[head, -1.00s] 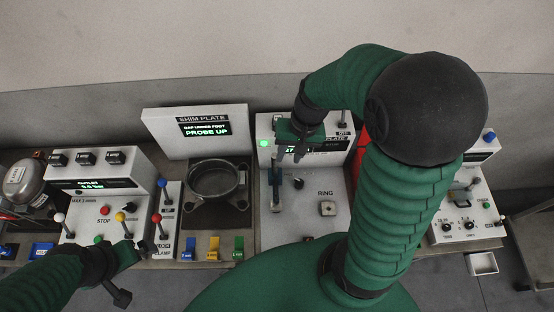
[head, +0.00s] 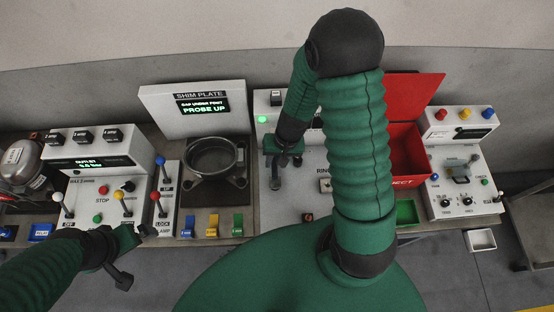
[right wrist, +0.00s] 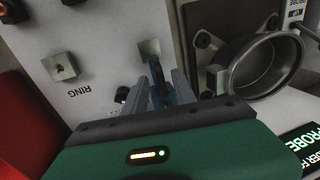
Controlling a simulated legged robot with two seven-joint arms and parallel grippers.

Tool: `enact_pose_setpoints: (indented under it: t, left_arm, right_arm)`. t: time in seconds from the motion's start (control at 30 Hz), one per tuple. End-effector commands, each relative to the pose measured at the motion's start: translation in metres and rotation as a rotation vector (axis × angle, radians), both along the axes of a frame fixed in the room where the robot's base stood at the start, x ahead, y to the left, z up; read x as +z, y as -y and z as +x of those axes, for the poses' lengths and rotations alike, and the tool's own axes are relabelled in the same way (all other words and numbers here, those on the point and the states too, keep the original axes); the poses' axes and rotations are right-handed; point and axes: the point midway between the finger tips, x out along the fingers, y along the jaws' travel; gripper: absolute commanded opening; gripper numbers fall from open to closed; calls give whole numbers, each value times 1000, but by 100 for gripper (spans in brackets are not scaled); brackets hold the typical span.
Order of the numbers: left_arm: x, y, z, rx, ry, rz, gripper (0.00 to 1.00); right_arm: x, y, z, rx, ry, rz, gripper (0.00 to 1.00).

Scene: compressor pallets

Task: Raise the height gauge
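The height gauge, with a blue body and a dark upper part (right wrist: 160,85), shows in the right wrist view. It stands between the two grey fingers of my right gripper (right wrist: 158,92), which look apart with gaps beside it. In the head view my right gripper (head: 284,160) points down over the middle panel (head: 300,205), and it and my arm hide most of the gauge there. My left gripper (head: 145,233) is at the lower left, beside the levers of the left control box; its fingers are too unclear to read.
A display reading PROBE UP (head: 203,105) stands behind a round metal ring fixture (head: 214,158). Left of it is a box with several coloured levers (head: 97,190). To the right are a red bin (head: 408,150) and another control box (head: 460,180).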

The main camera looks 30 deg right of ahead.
Motion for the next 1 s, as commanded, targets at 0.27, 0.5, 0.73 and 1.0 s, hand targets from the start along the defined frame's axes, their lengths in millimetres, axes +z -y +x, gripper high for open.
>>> enact_pose_setpoints:
  t: [0.27, 0.5, 0.73, 1.0]
  left_arm:
    - [0, 0, 0, 1, 0, 0, 100]
    - [0, 0, 0, 0, 0, 0, 100]
    - [0, 0, 0, 0, 0, 0, 100]
    - [0, 0, 0, 0, 0, 0, 100]
  right_arm:
    - [0, 3, 1, 0, 0, 2, 9]
    - [0, 3, 1, 0, 2, 1, 0]
    - [0, 5, 2, -3, 4, -2, 0]
    - [1, 4, 3, -2, 5, -1, 0]
